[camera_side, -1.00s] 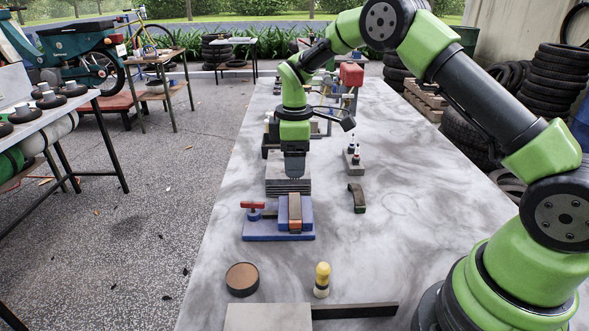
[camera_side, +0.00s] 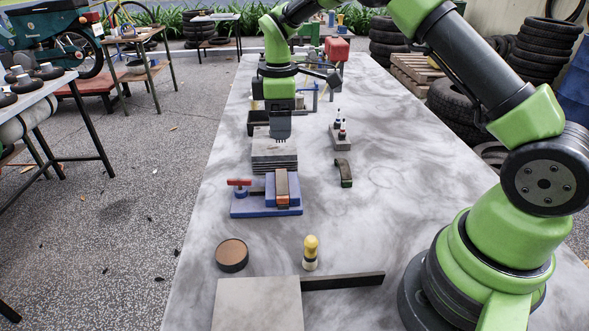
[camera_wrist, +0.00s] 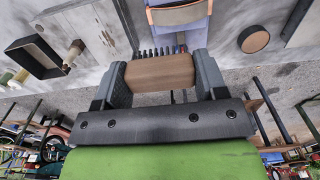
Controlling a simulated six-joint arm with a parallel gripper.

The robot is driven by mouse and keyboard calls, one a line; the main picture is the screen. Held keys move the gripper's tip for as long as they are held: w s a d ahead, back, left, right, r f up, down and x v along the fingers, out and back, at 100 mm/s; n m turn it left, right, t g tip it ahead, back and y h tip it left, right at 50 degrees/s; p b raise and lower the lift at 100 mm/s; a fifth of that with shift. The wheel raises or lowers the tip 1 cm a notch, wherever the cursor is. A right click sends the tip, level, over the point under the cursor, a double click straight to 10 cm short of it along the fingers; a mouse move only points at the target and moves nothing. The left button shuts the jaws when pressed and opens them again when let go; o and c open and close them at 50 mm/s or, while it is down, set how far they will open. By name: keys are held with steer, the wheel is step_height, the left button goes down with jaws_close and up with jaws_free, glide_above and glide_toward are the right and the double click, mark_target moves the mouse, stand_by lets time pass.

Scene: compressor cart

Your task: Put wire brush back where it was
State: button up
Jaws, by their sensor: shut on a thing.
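The wire brush (camera_wrist: 160,74), a brown wooden block with a row of dark bristles, is held crosswise between the two fingers of my gripper (camera_wrist: 162,68) in the wrist view. In the side view my gripper (camera_side: 280,126) is shut and points down, with the bristle tips showing just below it. It is in line with a stack of grey plates (camera_side: 273,150); the height of the gap is hard to tell. The brush's far side is hidden. The spot where the brush was before cannot be told.
A blue fixture (camera_side: 266,209) with a red handle and a brown-topped block is in front of the plates. A curved dark piece (camera_side: 344,172) and a small bottle rack (camera_side: 340,138) stand right. Nearer are a round disc (camera_side: 232,253) and a yellow-topped brush (camera_side: 310,252). A dark open bin (camera_wrist: 35,57) is far.

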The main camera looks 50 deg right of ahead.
steer(key=s+d+f, duration=0.2)
steer(key=s, duration=0.5)
glide_above(350, 218)
step_height(350, 218, down, 7)
steer(key=shift+f, duration=2.4)
steer(key=shift+f, duration=0.15)
steer(key=o, duration=0.9)
